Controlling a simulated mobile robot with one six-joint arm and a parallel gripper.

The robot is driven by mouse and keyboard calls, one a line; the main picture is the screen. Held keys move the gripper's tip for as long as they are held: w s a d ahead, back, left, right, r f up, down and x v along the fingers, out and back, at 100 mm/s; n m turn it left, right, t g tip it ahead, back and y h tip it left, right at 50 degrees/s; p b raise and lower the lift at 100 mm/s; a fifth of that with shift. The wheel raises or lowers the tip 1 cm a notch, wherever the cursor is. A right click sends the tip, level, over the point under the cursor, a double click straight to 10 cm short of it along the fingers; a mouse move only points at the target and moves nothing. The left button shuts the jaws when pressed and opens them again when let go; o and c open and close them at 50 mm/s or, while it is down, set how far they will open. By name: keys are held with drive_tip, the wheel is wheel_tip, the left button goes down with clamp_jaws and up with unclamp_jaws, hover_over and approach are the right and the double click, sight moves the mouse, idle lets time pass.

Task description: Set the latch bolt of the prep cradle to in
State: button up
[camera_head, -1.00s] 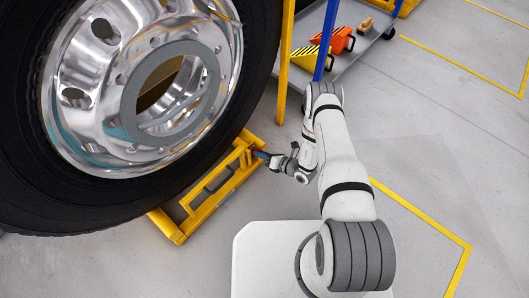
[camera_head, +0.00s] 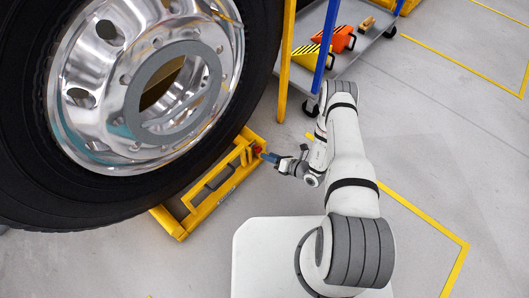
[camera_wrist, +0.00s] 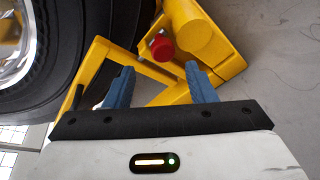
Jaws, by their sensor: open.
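The yellow prep cradle (camera_head: 199,214) stands on the floor under the big wheel (camera_head: 30,110). Its frame also shows in the wrist view (camera_wrist: 103,55). A red round knob (camera_wrist: 162,46), which looks like the end of the latch bolt, sticks out beside a yellow cylinder on the cradle. In the head view the red knob (camera_head: 258,150) is small, at the cradle's right end. My gripper (camera_head: 268,156) is open, with its blue fingers (camera_wrist: 161,80) pointing at the knob. The knob lies beyond the fingertips, between their lines, with a gap.
A grey cart (camera_head: 352,60) with orange and yellow-black wedges stands at the top. A yellow post (camera_head: 287,70) and a blue post (camera_head: 326,45) rise near it. The grey floor (camera_head: 440,130) to the right is clear, with yellow lines.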

drive_tip(key=shift+v, duration=1.65)
drive_tip(key=a+r+n+g+p, duration=0.2)
drive_tip(key=r+n+g+p, duration=0.45)
drive_tip(key=r, duration=1.55)
drive_tip(key=a+r+n+g+p, duration=0.3)
drive_tip(key=r+n+p, duration=0.6)
drive_tip(key=r, duration=1.4)
drive_tip(key=s+d+r+n+t+h+p, duration=0.1)
drive_tip(key=s+d+r+n+h+p, duration=0.3)
drive_tip(key=r, duration=0.9)
drive_tip(key=s+d+r+n+t+h+p, duration=0.1)
drive_tip(key=s+d+r+n+h+p, duration=0.3)
drive_tip(key=s+r+n, duration=0.4)
drive_tip(key=s+d+r+n+t+h+p, duration=0.1)
drive_tip(key=s+d+r+n+h+p, duration=0.3)
drive_tip(key=r, duration=1.3)
drive_tip(key=s+d+n+p, duration=0.1)
drive_tip(key=s+n+p, duration=0.1)
drive_tip(key=s+n, duration=0.1)
drive_tip(key=shift+s+d+r, duration=0.25)
drive_tip(key=shift+d+r, duration=0.15)
drive_tip(key=shift+t, duration=0.25)
